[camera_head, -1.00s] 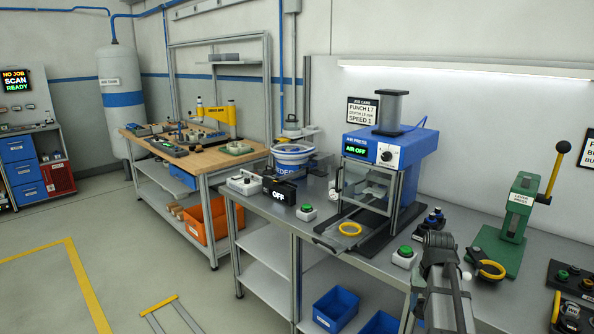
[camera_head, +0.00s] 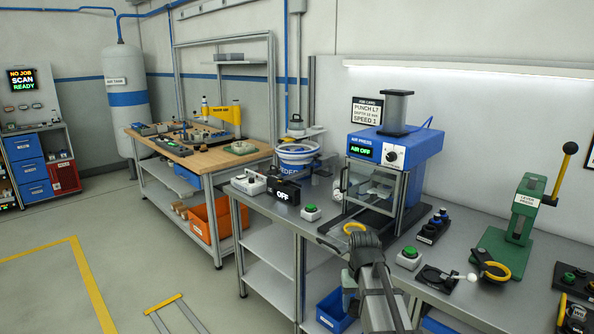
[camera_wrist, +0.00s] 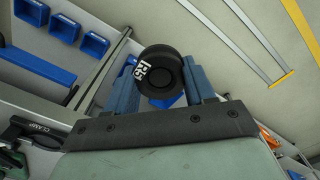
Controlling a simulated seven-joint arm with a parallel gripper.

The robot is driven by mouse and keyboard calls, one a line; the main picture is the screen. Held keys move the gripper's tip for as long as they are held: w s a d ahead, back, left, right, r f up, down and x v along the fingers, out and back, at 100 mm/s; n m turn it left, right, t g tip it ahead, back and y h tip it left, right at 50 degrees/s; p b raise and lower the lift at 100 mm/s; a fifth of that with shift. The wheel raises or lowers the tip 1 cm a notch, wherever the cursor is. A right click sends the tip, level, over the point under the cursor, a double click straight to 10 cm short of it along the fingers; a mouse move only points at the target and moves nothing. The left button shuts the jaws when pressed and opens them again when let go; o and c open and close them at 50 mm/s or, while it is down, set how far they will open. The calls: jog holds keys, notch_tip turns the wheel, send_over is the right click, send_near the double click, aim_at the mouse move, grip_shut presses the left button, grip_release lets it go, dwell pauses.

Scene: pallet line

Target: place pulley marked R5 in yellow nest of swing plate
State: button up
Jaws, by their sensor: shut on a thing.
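In the wrist view my gripper (camera_wrist: 158,82) is shut on a black round pulley (camera_wrist: 165,82). The pulley is held over the bench edge and floor, apart from any nest. A yellow ring (camera_head: 354,228) lies on a dark plate in front of the blue air press (camera_head: 395,145). Another yellow ring (camera_head: 496,272) lies by the green lever press (camera_head: 520,210). I cannot tell which belongs to the swing plate.
A dark plate with a white knob (camera_head: 437,280) lies near a green button (camera_head: 409,256). Another green button (camera_head: 311,212) stands left of the press. Blue bins (camera_wrist: 92,43) sit below the bench edge. The floor (camera_head: 110,240) at left is open.

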jog(key=s+f, duration=0.7)
jog(key=f, duration=0.1)
jog(key=shift+s+f, duration=0.15)
jog(key=shift+s, duration=0.15)
jog(key=w+d+r, duration=0.4)
jog(key=w+d, duration=0.4)
notch_tip(320, 180, up, 19)
send_over(495, 272)
jog(key=shift+d+f, duration=0.15)
jog(key=shift+f, duration=4.8)
jog(key=shift+f, duration=0.6)
